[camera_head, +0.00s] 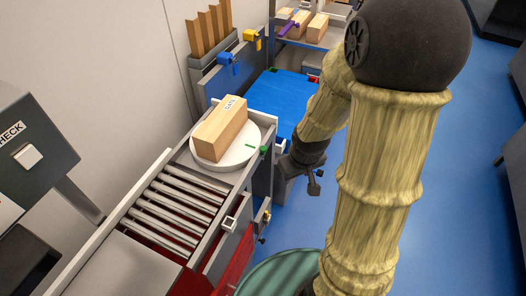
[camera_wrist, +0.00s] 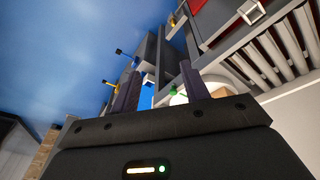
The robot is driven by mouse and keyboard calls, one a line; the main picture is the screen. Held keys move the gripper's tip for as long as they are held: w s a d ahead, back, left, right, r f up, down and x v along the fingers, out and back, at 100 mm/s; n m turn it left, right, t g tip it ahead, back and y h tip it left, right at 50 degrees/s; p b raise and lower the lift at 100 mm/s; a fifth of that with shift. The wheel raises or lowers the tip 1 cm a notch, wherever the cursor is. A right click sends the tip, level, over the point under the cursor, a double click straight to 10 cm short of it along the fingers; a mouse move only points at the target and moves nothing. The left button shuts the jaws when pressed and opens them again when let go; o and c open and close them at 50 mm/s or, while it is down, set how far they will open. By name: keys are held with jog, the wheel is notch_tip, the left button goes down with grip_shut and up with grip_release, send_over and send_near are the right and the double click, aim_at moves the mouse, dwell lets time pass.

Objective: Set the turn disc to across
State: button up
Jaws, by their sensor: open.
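The turn disc (camera_head: 246,150) is a round white plate at the end of the roller track in the head view. A wooden block (camera_head: 220,128) with a printed label lies on it, its long side slanting from lower left to upper right. A small green tab (camera_head: 263,149) shows at the disc's right edge. My gripper (camera_wrist: 160,88) is open, with two dark fingers apart and nothing seen between them. In the head view my arm's dark end is to the right of the disc, apart from it. In the wrist view part of the white disc (camera_wrist: 179,100) shows behind the fingers.
The roller track (camera_head: 178,205) runs toward the lower left of the disc. A blue surface (camera_head: 273,100) lies behind it, with a shelf of wooden blocks (camera_head: 317,28) beyond. Blue (camera_head: 227,62) and yellow (camera_head: 250,36) handles stand at the back. Blue floor is open at right.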

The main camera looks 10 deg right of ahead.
aim_at(263, 148)
jog(key=w+d+f+n+t+y+b, duration=0.1)
jog(key=w+f+n+t+y+b, duration=0.2)
jog(key=f, duration=0.7)
jog(key=w+d+f+n+t+y+b, duration=0.15)
jog(key=w+f+y, duration=0.3)
jog(key=f, duration=0.55)
jog(key=w+d+r+t+b, duration=0.1)
jog(key=t, duration=0.1)
jog(key=w+t+y+b, duration=0.1)
jog(key=t, duration=0.2)
jog(key=w+d+r+t+y+b, duration=0.1)
jog(key=t, duration=0.2)
jog(key=shift+d+r+m, duration=0.3)
jog(key=shift+m, duration=0.05)
jog(key=shift+w, duration=0.1)
jog(key=p+x, duration=0.2)
jog(key=x, duration=1.5)
jog(key=shift+a+r, duration=0.1)
jog(key=shift+a, duration=0.1)
grip_shut()
